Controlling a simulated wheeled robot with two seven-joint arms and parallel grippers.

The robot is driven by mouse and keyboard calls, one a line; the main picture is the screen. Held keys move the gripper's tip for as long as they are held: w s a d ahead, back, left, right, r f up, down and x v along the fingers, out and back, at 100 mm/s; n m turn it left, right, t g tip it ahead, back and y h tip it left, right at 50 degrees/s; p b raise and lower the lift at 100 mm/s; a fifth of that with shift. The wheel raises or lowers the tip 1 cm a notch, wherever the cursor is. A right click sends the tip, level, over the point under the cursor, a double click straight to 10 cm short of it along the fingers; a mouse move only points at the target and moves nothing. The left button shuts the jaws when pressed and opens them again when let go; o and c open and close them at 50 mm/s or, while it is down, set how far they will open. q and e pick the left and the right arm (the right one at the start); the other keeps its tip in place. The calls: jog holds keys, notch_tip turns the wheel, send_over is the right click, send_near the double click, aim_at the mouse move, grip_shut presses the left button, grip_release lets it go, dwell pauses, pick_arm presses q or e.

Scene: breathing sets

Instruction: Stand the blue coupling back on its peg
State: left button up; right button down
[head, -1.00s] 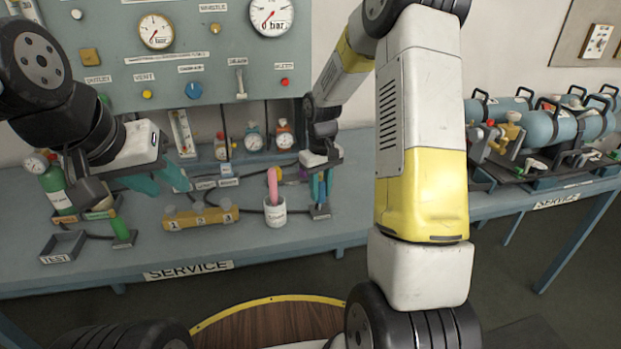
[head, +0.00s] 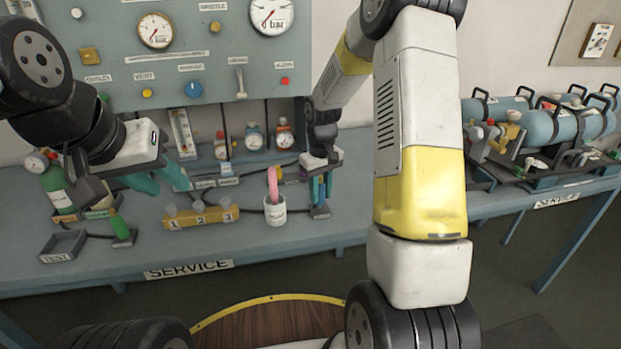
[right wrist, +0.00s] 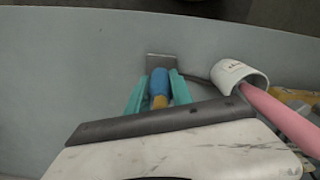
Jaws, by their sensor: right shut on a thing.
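The blue coupling (right wrist: 159,82), with a yellow-orange end, is between the teal fingers of my right gripper (right wrist: 155,92) in the right wrist view. The gripper is shut on it. In the head view my right gripper (head: 321,187) points down at the bench, and the coupling shows as a thin blue strip. A small grey base plate (right wrist: 161,61) lies right at the coupling's far end; it also shows below the fingers in the head view (head: 320,212). The peg is hidden, and I cannot tell whether the coupling is seated. My left gripper (head: 158,182) is open and empty above the bench.
A white cup (head: 275,216) with a pink item stands close left of my right gripper. A yellow numbered block (head: 200,216), a green coupling (head: 121,229) on its base and a TEST tray (head: 64,245) lie further left. The bench front is clear.

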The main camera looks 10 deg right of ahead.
aim_at(321, 183)
jog(key=shift+f, duration=0.95)
jog(key=c, duration=1)
grip_release()
jog(key=shift+c, duration=0.2)
jog(key=shift+r, duration=3.95)
jog(key=s+a+r+m+t+y, duration=0.1)
jog(key=s+r+t, duration=0.2)
jog(key=s+r, duration=0.6)
jog(key=s+a+r+m+t+y, duration=0.1)
jog(key=s+r+m+t, duration=0.1)
jog(key=s+r, duration=0.7)
jog(key=s+t, duration=0.1)
jog(key=s, duration=0.5)
jog(key=shift+a+r, duration=0.15)
